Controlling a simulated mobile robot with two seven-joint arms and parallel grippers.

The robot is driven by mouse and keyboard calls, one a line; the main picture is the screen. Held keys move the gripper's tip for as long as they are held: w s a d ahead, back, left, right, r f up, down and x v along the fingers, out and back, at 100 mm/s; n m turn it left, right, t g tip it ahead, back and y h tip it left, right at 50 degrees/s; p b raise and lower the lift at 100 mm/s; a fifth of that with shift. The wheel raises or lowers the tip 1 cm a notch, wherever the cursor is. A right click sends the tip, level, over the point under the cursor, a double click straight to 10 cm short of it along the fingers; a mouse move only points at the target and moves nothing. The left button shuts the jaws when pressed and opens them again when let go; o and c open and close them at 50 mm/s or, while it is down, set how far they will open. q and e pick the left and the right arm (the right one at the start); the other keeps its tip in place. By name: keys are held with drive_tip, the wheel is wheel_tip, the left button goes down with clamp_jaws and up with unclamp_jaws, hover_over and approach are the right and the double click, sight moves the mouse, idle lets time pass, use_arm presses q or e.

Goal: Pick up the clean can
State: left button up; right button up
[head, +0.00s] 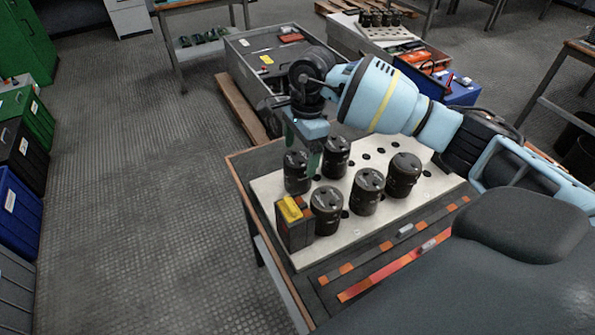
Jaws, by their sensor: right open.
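Several dark cans with two-terminal tops stand upright on a pale perforated plate (275,187) on the table. One can (297,180) is at the back left, directly under my right gripper (303,148). The gripper points down with its green fingers open at this can's top; whether they touch it is hidden. Beside it stand another back can (337,162), a front-left can (326,212), a middle can (367,192) and a right can (403,178). I cannot tell by look which can is the clean one. My left gripper is not in view.
A dark box with a yellow top (294,222) stands at the plate's left corner, close to the front-left can. Empty holes show at the plate's back right. Orange-marked strips (385,262) lie along the table's front. A grey cabinet (262,62) stands behind.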

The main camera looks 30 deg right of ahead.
sight(298, 157)
drive_tip(key=shift+w+a+f, duration=0.1)
drive_tip(key=shift+w+f, duration=0.05)
drive_tip(key=shift+f, duration=0.75)
drive_tip(key=shift+w+a+f, duration=0.1)
drive_tip(key=shift+w+f, duration=0.05)
drive_tip(key=shift+f, duration=0.7)
drive_tip(key=shift+w+f, duration=0.15)
drive_tip(key=shift+f, duration=0.75)
drive_tip(key=c, duration=1.5)
